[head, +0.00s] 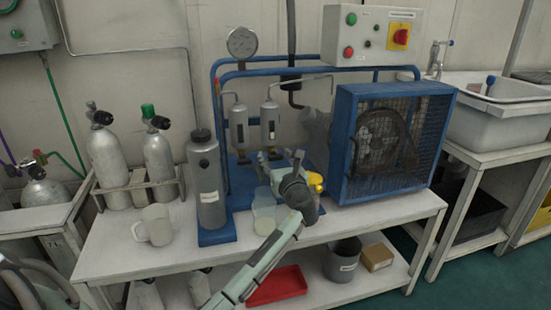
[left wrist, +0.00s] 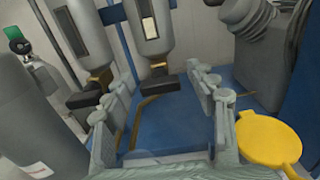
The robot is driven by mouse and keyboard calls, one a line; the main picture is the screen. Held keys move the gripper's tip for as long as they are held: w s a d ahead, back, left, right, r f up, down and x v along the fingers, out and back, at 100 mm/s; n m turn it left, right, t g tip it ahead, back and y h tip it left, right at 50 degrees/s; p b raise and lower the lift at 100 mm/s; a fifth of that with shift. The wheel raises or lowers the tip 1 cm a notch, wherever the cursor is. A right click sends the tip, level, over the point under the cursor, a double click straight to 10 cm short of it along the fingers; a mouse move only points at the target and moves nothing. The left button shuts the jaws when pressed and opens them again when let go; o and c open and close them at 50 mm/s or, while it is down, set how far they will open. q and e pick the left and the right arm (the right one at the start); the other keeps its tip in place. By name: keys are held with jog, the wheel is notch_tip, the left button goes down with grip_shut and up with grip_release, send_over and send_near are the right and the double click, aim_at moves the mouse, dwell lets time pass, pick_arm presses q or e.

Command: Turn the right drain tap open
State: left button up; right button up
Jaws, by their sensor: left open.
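The right drain tap (left wrist: 158,86) has a brass body and a dark handle. It hangs under the right grey filter cylinder (head: 269,118), which also shows in the left wrist view (left wrist: 150,22). The left drain tap (left wrist: 90,98) hangs under the left filter cylinder (head: 238,124). My left gripper (head: 280,157) is open just below the right cylinder. In the left wrist view its fingers (left wrist: 163,84) stand on either side of the right tap, with visible gaps and no clear contact. How far the tap is turned is hard to tell.
A tall grey cylinder (head: 206,180) stands left of my gripper. A clear jug (head: 264,212) and a yellow-lidded item (head: 315,182) are close beneath and beside it. A caged blue fan unit (head: 390,145) stands to the right. A mug (head: 154,226) is at the left.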

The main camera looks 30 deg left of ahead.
pick_arm(q)
jog(key=c, duration=1.2)
